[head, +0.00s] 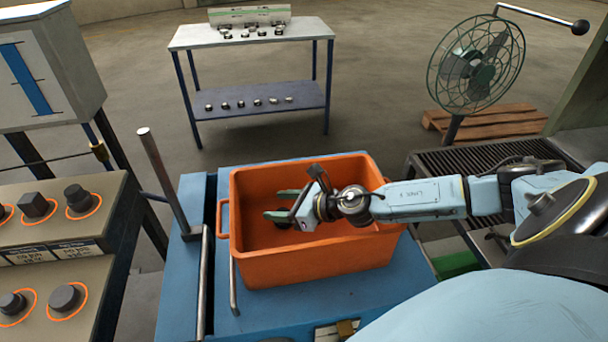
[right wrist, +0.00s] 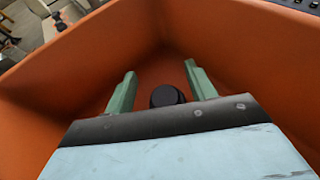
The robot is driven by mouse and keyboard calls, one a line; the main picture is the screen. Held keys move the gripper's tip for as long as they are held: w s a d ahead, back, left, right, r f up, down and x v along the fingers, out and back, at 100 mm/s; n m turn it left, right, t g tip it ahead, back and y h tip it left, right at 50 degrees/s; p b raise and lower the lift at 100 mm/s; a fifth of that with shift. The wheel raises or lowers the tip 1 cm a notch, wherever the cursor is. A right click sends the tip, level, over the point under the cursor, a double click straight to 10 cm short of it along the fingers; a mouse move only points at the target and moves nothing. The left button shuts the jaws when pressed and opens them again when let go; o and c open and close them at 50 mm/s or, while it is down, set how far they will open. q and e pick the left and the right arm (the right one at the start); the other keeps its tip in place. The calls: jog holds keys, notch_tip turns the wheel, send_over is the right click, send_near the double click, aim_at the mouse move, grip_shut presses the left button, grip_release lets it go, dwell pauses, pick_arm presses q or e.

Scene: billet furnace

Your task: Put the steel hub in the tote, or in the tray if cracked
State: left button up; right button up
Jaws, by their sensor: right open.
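The orange tote (head: 300,262) stands on a blue surface in the middle of the head view. My right gripper (head: 281,205) is open inside the tote's opening, its greenish fingers pointing left. In the right wrist view a dark round piece (right wrist: 167,95), which looks like the steel hub, shows beyond the gripper body, between the two spread fingers and apart from both. Its lower part is hidden by the gripper, and I cannot tell whether it is cracked. I cannot make out the hub in the head view. My left gripper is not in view. I cannot identify the tray.
A control panel with knobs (head: 65,297) stands at the left, next to an upright metal post (head: 162,180). A two-level table (head: 250,36) with several small parts is at the back. A caged fan (head: 475,65) and a dark grate (head: 470,160) are at the right.

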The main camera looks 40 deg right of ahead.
jog(key=b+v, duration=0.2)
jog(key=v, duration=0.4)
jog(key=shift+s+d+r+b, duration=0.1)
jog(key=shift+s+r+b, duration=0.05)
jog(key=shift+b, duration=0.2)
jog(key=shift+s+d+r, duration=0.2)
jog(key=shift+s+d, duration=0.25)
jog(key=shift+s+d+r+b, duration=0.15)
jog(key=shift+s+r+b, duration=0.15)
jog(key=shift+s+b, duration=0.35)
jog(key=shift+r+p+v, duration=0.2)
jog(key=shift+p+v, duration=1.05)
jog(key=shift+v, duration=0.3)
